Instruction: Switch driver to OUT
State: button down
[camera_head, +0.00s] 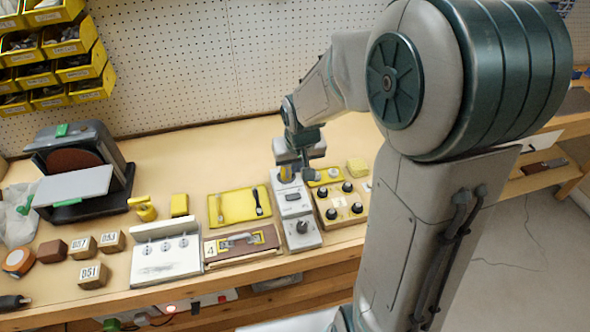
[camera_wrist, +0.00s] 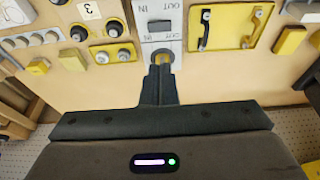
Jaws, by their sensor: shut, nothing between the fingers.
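A narrow light-grey panel (camera_head: 291,202) stands on the bench; it also shows in the wrist view (camera_wrist: 178,40), with OUT and IN markings. A dark rocker-like switch (camera_wrist: 159,27) sits midway along it. A round yellow-ringed switch (camera_wrist: 158,57) sits at its end nearest me, with its own small OUT and IN marks. I cannot read which one is the driver. My gripper (camera_wrist: 159,70) is shut and empty, its tips at or just above the round switch, partly hiding it. In the head view my gripper (camera_head: 287,170) is over the panel's far end; contact is unclear.
A box with several black knobs (camera_head: 341,200) stands close on the right. A grey box with a dark knob (camera_head: 302,236) adjoins the panel's near end. Bare bench (camera_head: 225,160) lies behind.

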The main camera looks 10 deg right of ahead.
jog(key=shift+s+r, duration=0.1)
jog(key=shift+r, duration=0.05)
jog(key=s+d+r, duration=0.1)
jog(key=s+r, duration=0.3)
jog(key=s, duration=0.5)
jog(key=s+d+r, duration=0.1)
jog(key=s+r, duration=0.4)
jog(key=s, duration=0.4)
jog(key=shift+d+r, duration=0.2)
jog(key=shift+r, duration=0.05)
